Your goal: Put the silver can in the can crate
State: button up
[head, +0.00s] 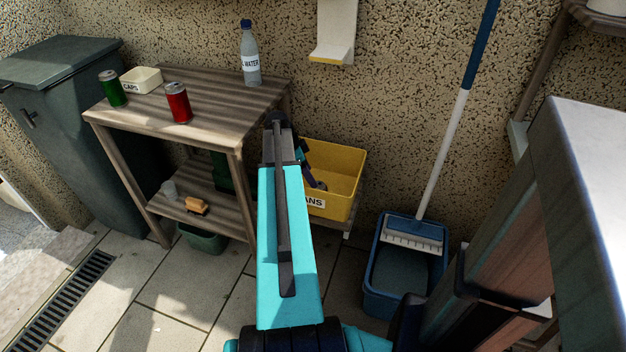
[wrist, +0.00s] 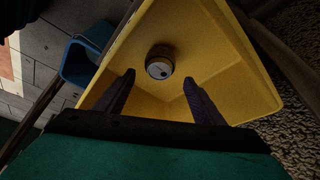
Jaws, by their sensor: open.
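The yellow can crate (head: 343,150), with a label ending in "ANS", stands low against the wall, right of the wooden table. It also fills much of the wrist view (wrist: 222,92). A silver can (wrist: 160,62) shows end-on inside the crate's outline in the wrist view, just beyond my fingertips. I cannot tell whether it rests on the crate floor. My gripper (wrist: 159,80) is open, its two fingers apart and not touching the can.
The wooden table (head: 215,100) holds a green can (head: 111,89), a red can (head: 178,103), a caps box (head: 140,80) and a water bottle (head: 250,55). A blue mop bucket (head: 385,285) stands right of the crate. A dark bin (head: 70,130) stands left.

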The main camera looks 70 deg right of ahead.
jog(key=shift+v, duration=0.95)
